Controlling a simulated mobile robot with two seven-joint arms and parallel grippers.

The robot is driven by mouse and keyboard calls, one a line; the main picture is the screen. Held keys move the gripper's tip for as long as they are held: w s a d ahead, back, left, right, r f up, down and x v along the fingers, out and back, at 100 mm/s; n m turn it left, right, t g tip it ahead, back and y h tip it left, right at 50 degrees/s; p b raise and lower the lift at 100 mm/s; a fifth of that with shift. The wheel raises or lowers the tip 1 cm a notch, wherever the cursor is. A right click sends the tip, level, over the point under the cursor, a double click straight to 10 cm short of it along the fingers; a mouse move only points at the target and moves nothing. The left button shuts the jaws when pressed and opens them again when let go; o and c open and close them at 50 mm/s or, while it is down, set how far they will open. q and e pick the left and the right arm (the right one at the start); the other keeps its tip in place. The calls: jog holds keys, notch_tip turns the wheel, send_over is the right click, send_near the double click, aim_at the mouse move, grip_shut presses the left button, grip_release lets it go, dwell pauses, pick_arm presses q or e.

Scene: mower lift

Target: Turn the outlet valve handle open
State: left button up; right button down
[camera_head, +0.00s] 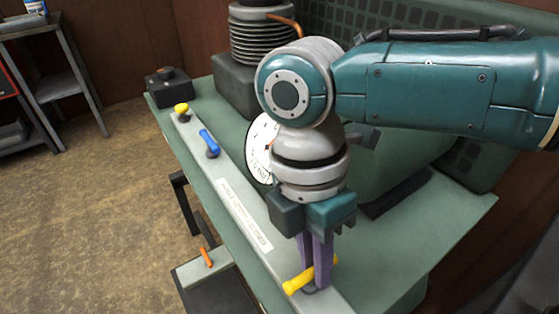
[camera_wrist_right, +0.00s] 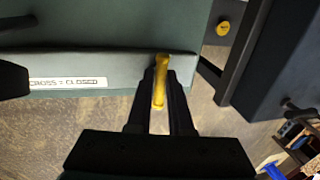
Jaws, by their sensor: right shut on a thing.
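A yellow valve handle (camera_head: 297,282) sits near the front end of the long grey rail (camera_head: 222,175). It lies across the rail, one end jutting past the edge. My right gripper (camera_head: 313,272) points down from above, its purple fingers shut on this handle. In the right wrist view the yellow handle (camera_wrist_right: 160,82) lies lengthwise between the two dark fingers. A blue handle (camera_head: 209,143) stands farther back on the rail, lying roughly along it. No visible marking names which handle is the outlet. My left gripper is not in view.
A white label (camera_head: 243,213) on the rail reads "CROSS = CLOSED" in the wrist view. A yellow knob (camera_head: 181,109) is at the rail's far end. A dial gauge (camera_head: 260,146) stands partly behind my arm. A small orange lever (camera_head: 206,256) is lower left.

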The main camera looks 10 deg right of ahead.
dwell(0.4)
jog(key=c, duration=0.8)
grip_release()
jog(key=shift+c, duration=0.2)
jog(key=shift+r, duration=0.1)
notch_tip(320, 180, up, 10)
jog(key=w+p, duration=0.1)
jog(key=w, duration=0.1)
jog(key=shift+a+f, duration=0.2)
jog(key=shift+a, duration=0.2)
jog(key=shift+s, duration=0.15)
